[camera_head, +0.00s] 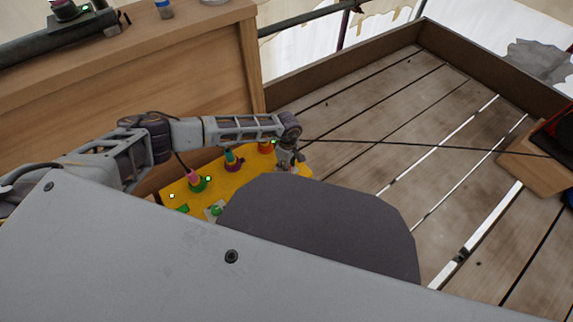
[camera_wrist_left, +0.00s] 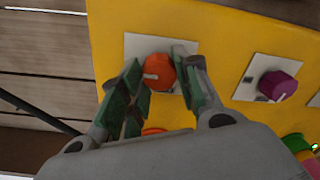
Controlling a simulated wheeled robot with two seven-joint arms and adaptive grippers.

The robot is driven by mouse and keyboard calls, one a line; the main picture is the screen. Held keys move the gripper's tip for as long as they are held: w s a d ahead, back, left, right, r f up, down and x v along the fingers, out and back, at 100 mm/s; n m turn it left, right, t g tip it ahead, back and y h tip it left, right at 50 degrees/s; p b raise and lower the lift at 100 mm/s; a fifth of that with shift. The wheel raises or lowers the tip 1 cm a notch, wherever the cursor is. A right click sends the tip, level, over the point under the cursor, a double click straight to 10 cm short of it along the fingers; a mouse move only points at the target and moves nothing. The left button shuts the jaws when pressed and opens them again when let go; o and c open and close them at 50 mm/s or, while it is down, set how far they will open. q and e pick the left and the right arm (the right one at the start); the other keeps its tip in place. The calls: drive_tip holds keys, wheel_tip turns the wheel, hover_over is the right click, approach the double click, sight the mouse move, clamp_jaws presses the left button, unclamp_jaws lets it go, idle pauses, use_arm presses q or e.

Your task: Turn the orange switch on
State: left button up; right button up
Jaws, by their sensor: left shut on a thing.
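The orange switch (camera_wrist_left: 160,68) is a round knob with a pale pointer mark. It sits on a white square plate (camera_wrist_left: 139,46) on the yellow panel (camera_wrist_left: 215,25). In the left wrist view, my left gripper (camera_wrist_left: 157,78) has its green-padded fingers on either side of the knob and is shut on it. In the head view, my left gripper (camera_head: 290,160) is at the far right end of the yellow panel (camera_head: 208,174), and the knob is hidden there. My right gripper is in neither view.
A purple knob (camera_wrist_left: 277,86) sits on its own white plate beside the orange one. Another orange part (camera_wrist_left: 153,131) shows below my fingers. Coloured buttons (camera_head: 234,160) stand up from the panel. A wooden wall (camera_head: 180,75) rises behind my arm; plank floor (camera_head: 400,125) lies right.

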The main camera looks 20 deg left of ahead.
use_arm(q)
drive_tip(key=o, duration=1)
drive_tip(key=shift+r, duration=0.1)
drive_tip(key=shift+w+r, duration=0.15)
drive_tip(key=shift+r, duration=2.8)
drive_tip(key=shift+w+r, duration=0.1)
drive_tip(key=shift+r, duration=2.85)
drive_tip(key=shift+d, duration=0.1)
